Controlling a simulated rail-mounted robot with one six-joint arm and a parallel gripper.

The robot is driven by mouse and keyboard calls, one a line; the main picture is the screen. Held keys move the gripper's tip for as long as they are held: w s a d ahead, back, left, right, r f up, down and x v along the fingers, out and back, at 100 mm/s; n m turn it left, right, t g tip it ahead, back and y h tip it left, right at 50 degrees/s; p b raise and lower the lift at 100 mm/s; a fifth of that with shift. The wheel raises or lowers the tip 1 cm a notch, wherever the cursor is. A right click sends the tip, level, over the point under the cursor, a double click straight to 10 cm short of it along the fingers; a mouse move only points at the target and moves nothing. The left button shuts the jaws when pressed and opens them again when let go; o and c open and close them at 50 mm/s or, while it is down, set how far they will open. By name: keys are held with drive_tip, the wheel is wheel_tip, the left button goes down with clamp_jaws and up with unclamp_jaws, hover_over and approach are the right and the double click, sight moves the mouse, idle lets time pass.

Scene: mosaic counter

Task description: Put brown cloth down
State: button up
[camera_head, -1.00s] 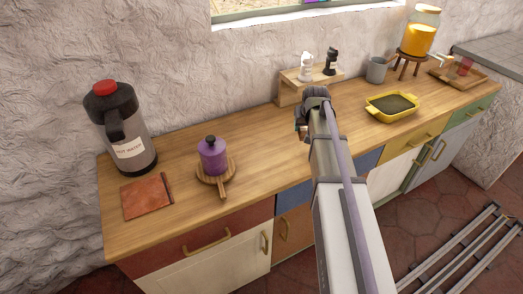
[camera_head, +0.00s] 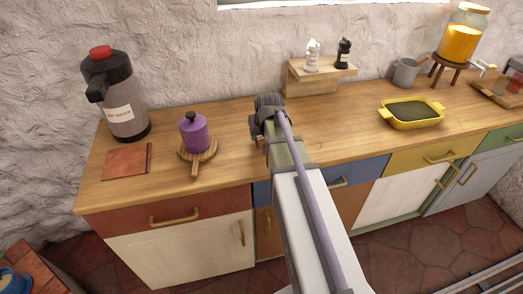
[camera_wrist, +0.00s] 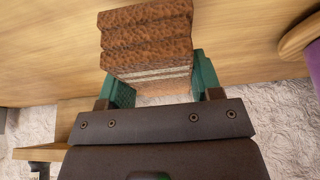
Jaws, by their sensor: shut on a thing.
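A brown, speckled, folded cloth (camera_wrist: 147,35) fills the upper middle of the wrist view. It sits in layers between the two green fingers of my gripper (camera_wrist: 155,80), which is shut on it. The wooden counter (camera_wrist: 50,60) lies beyond the cloth; the gap between them is hard to judge. In the head view my arm reaches over the middle of the counter (camera_head: 225,165), to the right of the purple pot. The fingers and most of the cloth are hidden there behind my own wrist.
A purple pot (camera_head: 193,134) stands on a round wooden board (camera_head: 195,168). Left of it are a flat reddish-brown square (camera_head: 127,161) and a hot-water flask (camera_head: 124,112). A small shelf (camera_head: 310,83) with two shakers and a yellow dish (camera_head: 440,106) are to the right.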

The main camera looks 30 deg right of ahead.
wheel_tip(320, 180, down, 4)
drive_tip(key=b, duration=0.3)
drive_tip(key=shift+b, duration=0.4)
drive_tip(key=shift+r, duration=0.3)
drive_tip(key=shift+f, duration=0.15)
drive_tip(key=o, duration=0.4)
drive_tip(key=shift+f, duration=0.1)
drive_tip(key=shift+c, duration=0.2)
drive_tip(key=o, duration=0.5)
